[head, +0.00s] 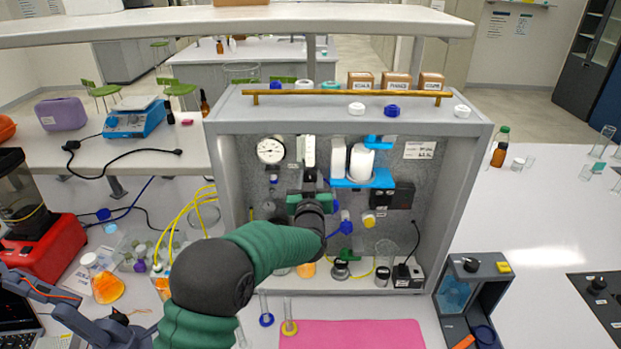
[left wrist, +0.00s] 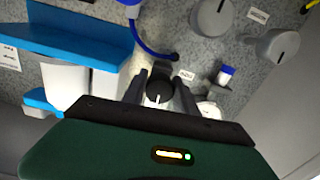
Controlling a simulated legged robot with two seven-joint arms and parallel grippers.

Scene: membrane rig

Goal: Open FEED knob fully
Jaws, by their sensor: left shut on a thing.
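My left gripper (head: 308,190) reaches into the grey rig cabinet (head: 340,103) and hides much of the panel behind it in the head view. In the left wrist view its two dark fingers (left wrist: 160,92) are shut on a black knob (left wrist: 160,88) with a white pointer line. The line points toward the bottom of that picture. A small label (left wrist: 187,76) sits beside this knob, too small to read surely, so I cannot confirm it is FEED. Two grey knobs (left wrist: 212,14) (left wrist: 277,47) with dark marks stand apart from the gripper. My right gripper is not in view.
A blue bracket (head: 362,181) with white cylinders (head: 361,161) stands close to the right of my gripper. A round gauge (head: 270,149) is to its left. A brass rail (head: 345,95) runs along the cabinet top. A pink mat (head: 352,334) and flasks lie in front.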

